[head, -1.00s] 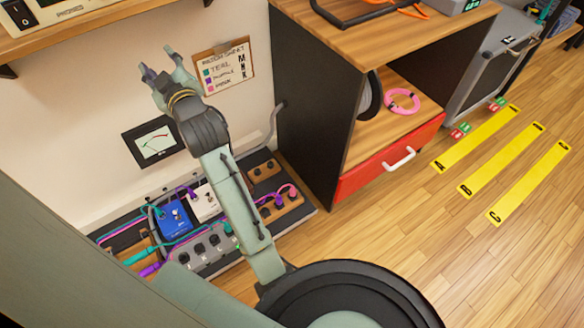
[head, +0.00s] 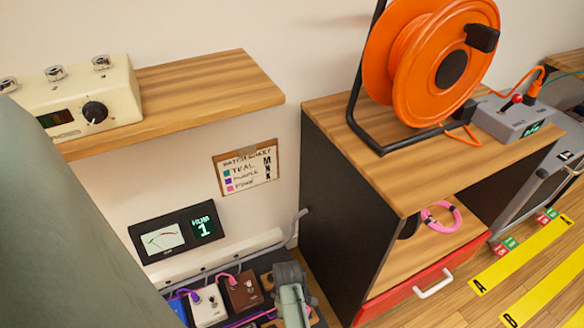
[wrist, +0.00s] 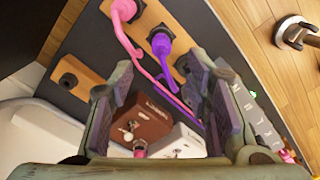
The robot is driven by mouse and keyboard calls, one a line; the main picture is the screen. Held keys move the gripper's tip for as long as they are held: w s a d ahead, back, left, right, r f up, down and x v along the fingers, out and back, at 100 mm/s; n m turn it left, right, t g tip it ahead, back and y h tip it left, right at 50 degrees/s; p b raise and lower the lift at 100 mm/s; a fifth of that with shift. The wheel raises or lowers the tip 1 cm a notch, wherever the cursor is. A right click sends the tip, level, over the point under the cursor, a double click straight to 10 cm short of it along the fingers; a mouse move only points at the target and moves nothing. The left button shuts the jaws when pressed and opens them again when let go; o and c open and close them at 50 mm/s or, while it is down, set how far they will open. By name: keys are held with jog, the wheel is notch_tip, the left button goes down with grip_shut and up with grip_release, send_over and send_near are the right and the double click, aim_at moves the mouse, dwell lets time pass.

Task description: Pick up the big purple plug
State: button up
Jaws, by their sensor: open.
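In the wrist view a thick purple plug (wrist: 160,42) with a black collar sits in a wooden socket strip, its purple cable running down to the right. A pink plug (wrist: 122,10) sits beside it at the upper left. My gripper (wrist: 157,80) is open and empty. Its fingers spread on both sides of the cables, and the purple plug shows just beyond the gap between the fingertips. I see no contact with the plug. In the head view my wrist covers that part of the pedalboard, so the purple plug is hidden there.
A brown pedal (wrist: 146,117) and a white pedal (wrist: 180,140) lie below the gap. A wooden cabinet (head: 345,215) with an orange cable reel (head: 420,60) stands right of the pedalboard. A wooden shelf (head: 200,95) overhangs the wall, above a lit meter (head: 165,237).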

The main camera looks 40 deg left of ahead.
jog(key=f, duration=0.8)
jog(key=shift+d+f, duration=0.2)
jog(key=shift+f, duration=0.15)
jog(key=shift+c, duration=0.4)
grip_shut()
